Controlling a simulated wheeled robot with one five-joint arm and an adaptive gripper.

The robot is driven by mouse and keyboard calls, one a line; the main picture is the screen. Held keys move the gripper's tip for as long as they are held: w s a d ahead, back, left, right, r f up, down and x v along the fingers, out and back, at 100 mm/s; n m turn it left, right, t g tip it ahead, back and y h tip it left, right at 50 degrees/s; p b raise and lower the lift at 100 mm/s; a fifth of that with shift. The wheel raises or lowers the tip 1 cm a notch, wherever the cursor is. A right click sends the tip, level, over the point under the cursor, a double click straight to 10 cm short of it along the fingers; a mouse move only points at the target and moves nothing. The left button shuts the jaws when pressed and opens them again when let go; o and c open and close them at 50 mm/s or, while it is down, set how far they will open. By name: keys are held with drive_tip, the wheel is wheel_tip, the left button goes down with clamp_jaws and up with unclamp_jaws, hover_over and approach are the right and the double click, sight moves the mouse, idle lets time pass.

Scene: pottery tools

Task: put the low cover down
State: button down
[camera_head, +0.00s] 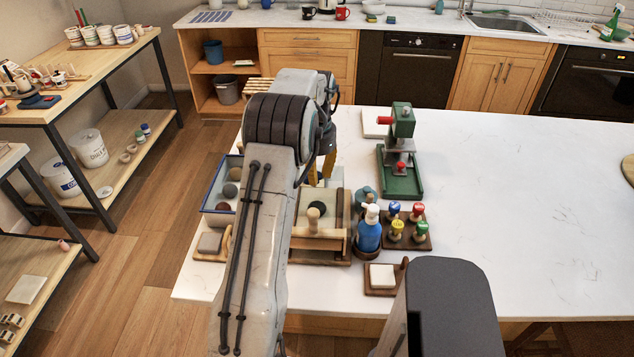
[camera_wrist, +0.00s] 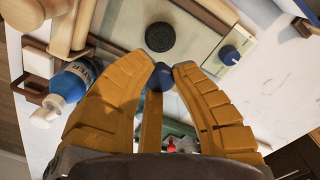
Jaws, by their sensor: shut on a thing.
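My gripper (camera_wrist: 160,68) is shut on a small dark blue knob (camera_wrist: 158,68), held between its yellow fingertips. The fingers hide what is under the knob, and I cannot tell whether it is part of the low cover. Beside it is a pale flat panel (camera_wrist: 197,47) with a dark round disc (camera_wrist: 160,39) and another blue knob (camera_wrist: 230,55) at its right.
A blue spray bottle (camera_head: 369,231) stands close to the right of the box. Beyond it is a rack of colored stamps (camera_head: 423,240); a green press (camera_head: 402,150) stands farther back. A blue-rimmed tray (camera_head: 219,212) is at the left.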

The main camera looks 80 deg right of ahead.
sight(317, 187)
drive_tip(key=shift+f+p, duration=0.75)
drive_tip(key=shift+p, duration=0.35)
drive_tip(key=shift+f+p, duration=0.3)
drive_tip(key=shift+f, duration=1.35)
drive_tip(key=c, duration=1.2)
unclamp_jaws()
drive_tip(key=shift+r, duration=0.1)
